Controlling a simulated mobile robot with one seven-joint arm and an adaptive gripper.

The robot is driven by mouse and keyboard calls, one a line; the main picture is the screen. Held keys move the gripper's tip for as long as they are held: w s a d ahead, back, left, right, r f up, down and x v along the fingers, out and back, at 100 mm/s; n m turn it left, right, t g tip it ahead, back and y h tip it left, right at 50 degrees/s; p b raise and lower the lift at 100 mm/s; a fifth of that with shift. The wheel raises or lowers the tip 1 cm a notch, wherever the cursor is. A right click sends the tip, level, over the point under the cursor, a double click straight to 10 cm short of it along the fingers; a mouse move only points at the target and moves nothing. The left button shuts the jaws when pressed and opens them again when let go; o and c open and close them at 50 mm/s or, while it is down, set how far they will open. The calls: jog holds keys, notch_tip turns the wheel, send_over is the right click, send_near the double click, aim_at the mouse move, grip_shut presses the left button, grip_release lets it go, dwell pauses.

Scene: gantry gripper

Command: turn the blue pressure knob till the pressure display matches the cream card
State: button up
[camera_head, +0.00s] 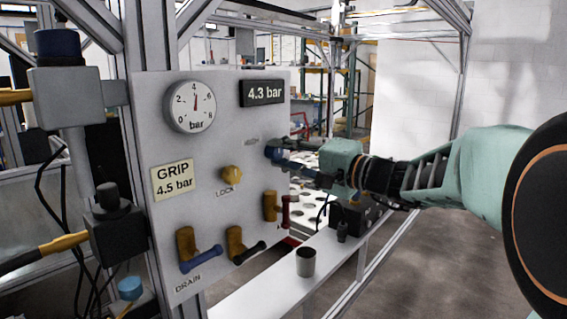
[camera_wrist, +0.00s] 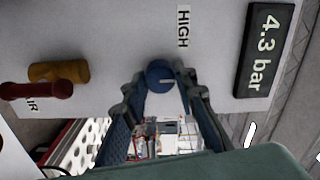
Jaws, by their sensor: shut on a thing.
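The blue pressure knob (camera_wrist: 159,74) sits on the grey panel between the two fingers of my gripper (camera_wrist: 160,93). A pale mark on the knob points right in the wrist view. In the head view my gripper (camera_head: 282,157) reaches the panel from the right, shut on the knob and covering most of it. The black pressure display (camera_head: 262,92) reads 4.3 bar; it also shows sideways in the wrist view (camera_wrist: 264,48). The cream card (camera_head: 173,180) reads GRIP 4.5 bar. The round gauge (camera_head: 191,106) has its red needle near 4.
A yellow LOCK knob (camera_head: 232,179) is left of my gripper. Below it are brass valves with a blue (camera_head: 201,259), a black (camera_head: 247,252) and a red handle (camera_head: 285,212). A dark cup (camera_head: 306,262) stands on the white ledge (camera_head: 270,291). Free room lies right of the frame.

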dwell(0.3)
jog(key=o, duration=1.1)
jog(key=v, duration=1.2)
